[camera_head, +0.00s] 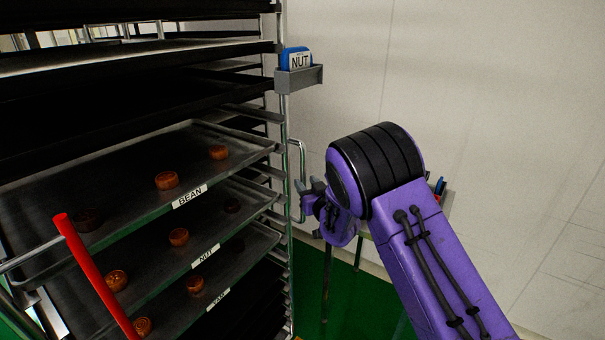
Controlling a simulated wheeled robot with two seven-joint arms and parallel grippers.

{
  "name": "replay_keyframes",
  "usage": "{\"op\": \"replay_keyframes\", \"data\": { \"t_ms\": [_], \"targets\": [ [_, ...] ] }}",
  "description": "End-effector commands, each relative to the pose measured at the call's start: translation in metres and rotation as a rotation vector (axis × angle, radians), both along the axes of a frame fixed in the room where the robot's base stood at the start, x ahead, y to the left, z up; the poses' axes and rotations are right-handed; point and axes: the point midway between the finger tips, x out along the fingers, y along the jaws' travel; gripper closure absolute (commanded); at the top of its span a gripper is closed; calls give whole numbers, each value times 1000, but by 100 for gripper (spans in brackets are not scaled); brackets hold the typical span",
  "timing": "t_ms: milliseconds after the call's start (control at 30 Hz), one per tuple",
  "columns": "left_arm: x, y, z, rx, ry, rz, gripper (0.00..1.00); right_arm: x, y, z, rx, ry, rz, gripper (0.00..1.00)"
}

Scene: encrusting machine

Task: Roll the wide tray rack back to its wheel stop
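The wide tray rack (284,120) fills the left half of the view. It is a tall metal frame with dark trays and a vertical bar handle (303,155) on its right side. My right gripper (308,186) is at this handle, about halfway down it. Its two grey fingertips show apart, close to the bar; I cannot tell whether they touch it. The purple wrist hides part of the gripper. My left gripper is not in view. The rack's wheels and the wheel stop are not in view.
Trays labelled BEAN (190,196) and NUT (205,256) hold round cakes. A grey holder (299,78) with a blue NUT card juts from the rack post. A red bar (95,275) crosses at lower left. A pale wall (500,130) stands behind; green floor (345,290) shows below.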

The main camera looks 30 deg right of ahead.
Motion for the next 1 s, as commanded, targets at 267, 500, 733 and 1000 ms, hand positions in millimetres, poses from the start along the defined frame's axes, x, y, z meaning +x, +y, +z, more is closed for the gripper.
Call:
{"op": "replay_keyframes", "data": {
  "t_ms": [267,500,733,1000],
  "targets": [
    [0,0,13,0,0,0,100,32,-6,0,1,2,-1,60],
    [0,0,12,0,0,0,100,33,-7,-1,1,2,-1,60],
    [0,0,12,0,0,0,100,33,-6,-1,1,2,-1,100],
    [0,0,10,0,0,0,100,35,-10,-2,1,1,-10,100]
  ]
}}
